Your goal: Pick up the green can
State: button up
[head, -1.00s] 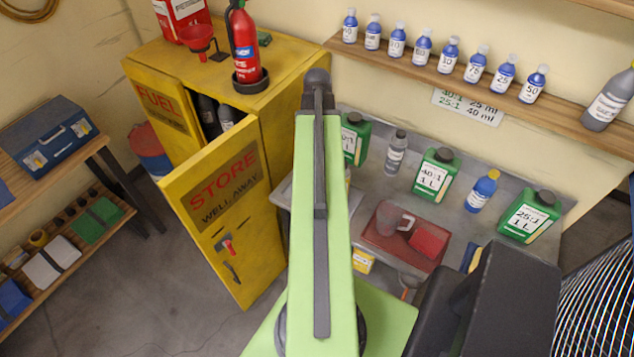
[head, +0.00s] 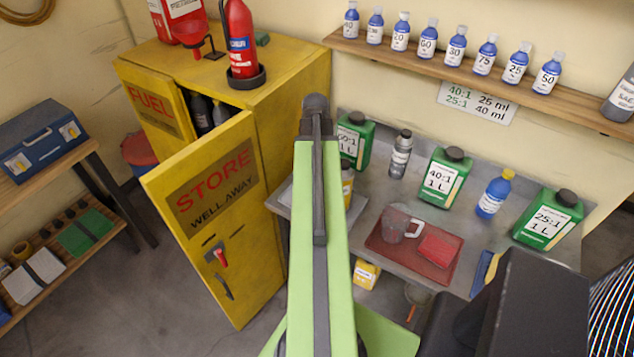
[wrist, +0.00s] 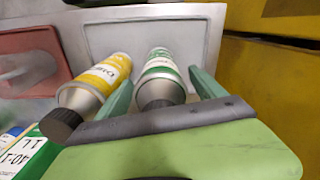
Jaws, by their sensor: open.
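The green can (wrist: 160,68), silver with a green and white label and a dark cap, is in the wrist view. It is between the two teal fingers of my open gripper (wrist: 161,78); I cannot tell whether either finger touches it. In the head view, my arm hides the green can and my gripper's fingers, and only part of the yellow can (head: 347,184) shows beside the arm.
Green jugs (head: 446,177), a grey bottle (head: 401,154) and a blue bottle (head: 494,194) stand on the metal bench. A red tray (head: 388,250) holds a clear jug. The yellow cabinet's open door (head: 218,225) is left of my arm. A shelf (head: 430,73) of bottles runs above.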

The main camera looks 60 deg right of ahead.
jog(key=c, duration=1.7)
notch_tip(320, 180, up, 10)
jog(key=p, duration=1)
jog(key=shift+r, duration=0.2)
notch_tip(320, 180, down, 9)
jog(key=b, duration=0.8)
jog(key=shift+b, duration=0.4)
